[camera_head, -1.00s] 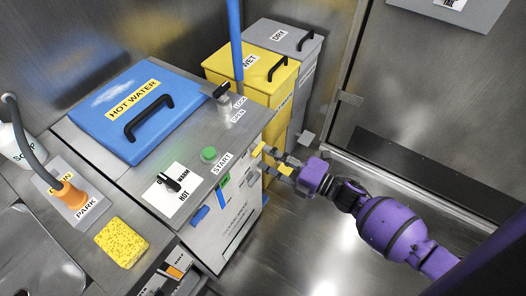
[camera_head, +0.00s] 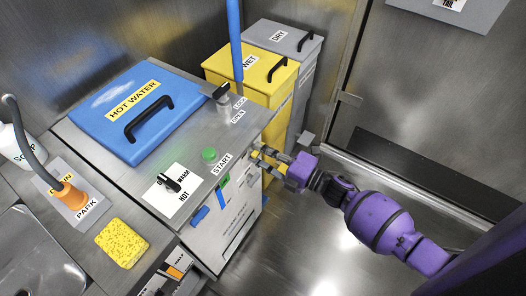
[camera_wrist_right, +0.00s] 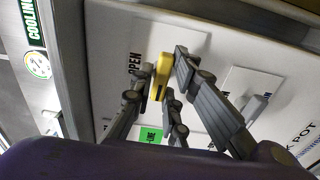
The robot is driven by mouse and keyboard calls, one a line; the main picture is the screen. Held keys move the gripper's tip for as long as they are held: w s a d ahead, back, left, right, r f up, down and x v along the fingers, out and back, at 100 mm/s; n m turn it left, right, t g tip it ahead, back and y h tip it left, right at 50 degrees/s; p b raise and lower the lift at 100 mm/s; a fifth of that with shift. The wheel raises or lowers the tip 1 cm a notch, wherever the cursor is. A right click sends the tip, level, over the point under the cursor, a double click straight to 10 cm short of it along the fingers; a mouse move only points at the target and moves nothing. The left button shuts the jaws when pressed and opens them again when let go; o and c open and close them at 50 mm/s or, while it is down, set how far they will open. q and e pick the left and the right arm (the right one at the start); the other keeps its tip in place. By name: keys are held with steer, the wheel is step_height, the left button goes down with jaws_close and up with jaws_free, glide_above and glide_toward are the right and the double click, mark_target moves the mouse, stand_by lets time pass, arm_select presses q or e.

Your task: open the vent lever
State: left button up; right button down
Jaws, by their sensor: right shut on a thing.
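The vent lever (camera_wrist_right: 161,74) is yellow and sits on a pale plate on the side of the steel cabinet, close beside the word OPEN in the right wrist view. My right gripper (camera_wrist_right: 159,83) has its dark fingers on either side of the lever and is shut on it. In the head view my right gripper (camera_head: 267,155) is at the cabinet's right side, near the top corner, and its fingers largely hide the lever there. My left gripper is not in view.
The cabinet top carries a blue HOT WATER lid (camera_head: 136,108), a green START button (camera_head: 209,154) and a black knob (camera_head: 170,182). Yellow WET (camera_head: 250,68) and grey DRY (camera_head: 286,38) bins stand behind. Another grey handle (camera_wrist_right: 254,106) is right of the lever. Floor at right is clear.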

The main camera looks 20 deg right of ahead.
steer(key=m, duration=0.3)
steer(key=m+p, duration=0.1)
steer(key=shift+s+f+m, duration=0.1)
steer(key=shift+f+m, duration=0.15)
steer(key=shift+m, duration=0.05)
steer(key=c, duration=1.8)
jaws_free()
steer(key=shift+o, duration=0.2)
steer(key=v, duration=1.2)
steer(key=shift+r, duration=0.1)
